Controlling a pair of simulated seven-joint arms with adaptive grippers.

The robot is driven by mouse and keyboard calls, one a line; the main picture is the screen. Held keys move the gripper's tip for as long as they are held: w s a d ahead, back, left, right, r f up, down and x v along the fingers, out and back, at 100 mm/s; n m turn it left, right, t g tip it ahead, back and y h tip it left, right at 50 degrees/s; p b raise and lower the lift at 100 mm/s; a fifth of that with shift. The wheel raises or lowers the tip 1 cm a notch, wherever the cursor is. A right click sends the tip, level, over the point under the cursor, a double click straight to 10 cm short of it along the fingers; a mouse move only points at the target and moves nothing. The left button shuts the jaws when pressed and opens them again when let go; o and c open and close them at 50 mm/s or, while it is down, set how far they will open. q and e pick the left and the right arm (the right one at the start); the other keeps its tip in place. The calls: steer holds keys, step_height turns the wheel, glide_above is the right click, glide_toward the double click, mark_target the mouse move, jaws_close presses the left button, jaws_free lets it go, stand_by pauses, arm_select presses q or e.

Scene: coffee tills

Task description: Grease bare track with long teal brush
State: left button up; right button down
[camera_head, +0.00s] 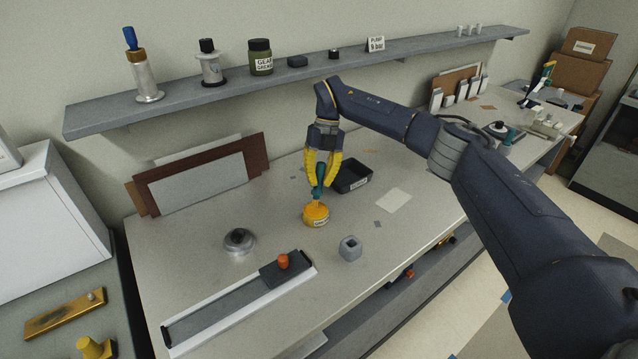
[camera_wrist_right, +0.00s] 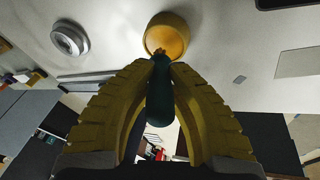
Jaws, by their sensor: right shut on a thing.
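My right gripper (camera_head: 319,187) has yellow fingers, shut on a teal-handled brush (camera_head: 319,179), and stands over the workbench. The brush points down and its tip meets the orange-yellow contents of a small labelled yellow pot (camera_head: 316,218). In the right wrist view the brush (camera_wrist_right: 160,95) lies between both fingers, its bristle end at the pot (camera_wrist_right: 167,36); how deep it dips I cannot tell. The track (camera_head: 222,305) is a long, pale-edged rail with a dark grey channel at the bench's front left. A dark block with an orange knob (camera_head: 283,261) covers its right end.
A round metal piece (camera_head: 239,242) and a grey hollow block (camera_head: 350,248) stand near the track. A black tray (camera_head: 353,177) lies right of the gripper. Framed panels (camera_head: 205,172) lean at the back left. A shelf (camera_head: 190,101) with jars runs above.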

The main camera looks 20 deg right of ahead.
mark_target(319, 168)
steer(key=shift+r, duration=2.75)
